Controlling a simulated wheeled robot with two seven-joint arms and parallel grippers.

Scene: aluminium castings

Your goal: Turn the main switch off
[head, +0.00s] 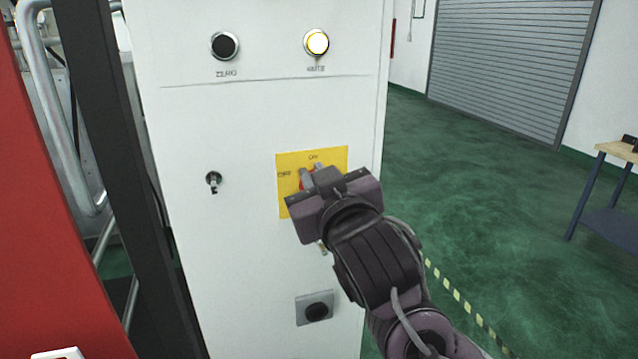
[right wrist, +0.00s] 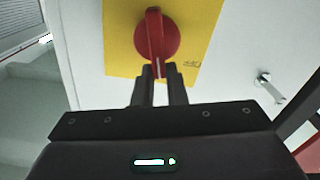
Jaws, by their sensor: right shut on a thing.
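The main switch is a red rotary knob (right wrist: 171,38) on a yellow plate (right wrist: 120,45), on the front of a white cabinet. In the head view the yellow plate (head: 286,160) carries a label at its top that seems to read ON and another at its left that is hard to read. My right gripper (right wrist: 159,72) is shut on the end of the knob's handle, which carries a white line and points toward the top label. In the head view my right gripper (head: 308,174) covers most of the knob. My left gripper is not in view.
The white cabinet (head: 240,260) has a black button (head: 225,45), a lit button (head: 316,42), a key switch (head: 213,181) left of the plate and a dark round fitting (head: 317,311) below. A red panel (head: 45,230) stands at left. Green floor (head: 470,190) is clear at right, before a workbench (head: 618,150).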

